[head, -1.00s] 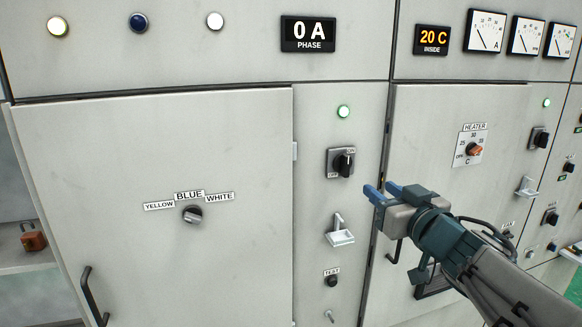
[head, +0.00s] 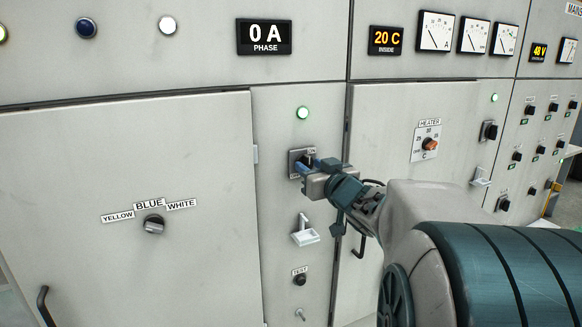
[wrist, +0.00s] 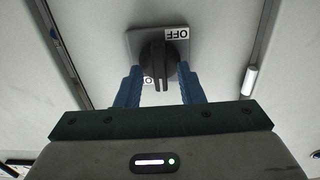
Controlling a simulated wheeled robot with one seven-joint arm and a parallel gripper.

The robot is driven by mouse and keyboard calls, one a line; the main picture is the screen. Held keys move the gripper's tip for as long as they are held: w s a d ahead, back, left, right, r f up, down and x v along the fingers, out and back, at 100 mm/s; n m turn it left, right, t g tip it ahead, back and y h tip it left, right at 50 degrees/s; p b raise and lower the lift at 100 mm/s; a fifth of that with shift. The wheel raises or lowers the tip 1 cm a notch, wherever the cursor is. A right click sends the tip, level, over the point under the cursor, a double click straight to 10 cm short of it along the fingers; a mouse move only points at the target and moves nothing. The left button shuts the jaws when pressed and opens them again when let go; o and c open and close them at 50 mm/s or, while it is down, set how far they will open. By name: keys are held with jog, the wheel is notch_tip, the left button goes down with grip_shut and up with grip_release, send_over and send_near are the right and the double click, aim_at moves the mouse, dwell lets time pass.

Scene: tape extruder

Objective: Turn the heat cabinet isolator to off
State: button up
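A black rotary isolator switch on a grey square plate (head: 297,157) sits on the narrow panel left of the heater cabinet (head: 385,110), below a lit green lamp (head: 303,113). My gripper (head: 313,167) is at this switch and partly covers it in the head view. In the wrist view the black knob (wrist: 158,62) stands between the two blue fingers of my gripper (wrist: 159,72). The fingers are apart, with gaps on both sides of the knob. An upside-down OFF label (wrist: 177,33) shows at the plate's upper right. A second label at lower left is mostly hidden.
A white padlock-like hasp (head: 304,232) and a TEST button (head: 299,280) are below the switch. A cabinet handle (head: 359,243) is close to my arm. Another rotary switch (head: 489,131) is right of the heater dial (head: 430,144).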

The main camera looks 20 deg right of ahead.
grip_shut()
jog(key=shift+f+n+b, duration=0.1)
jog(key=shift+n+b, duration=0.3)
jog(key=n+b, duration=0.3)
jog(key=n, duration=0.2)
jog(key=n+b, duration=0.4)
jog(key=n, duration=0.2)
jog(key=n+b, duration=0.3)
jog(key=n, duration=0.2)
jog(key=shift+a+f+n+b, duration=0.25)
jog(key=shift+n+b, duration=0.05)
jog(key=shift+n, duration=0.4)
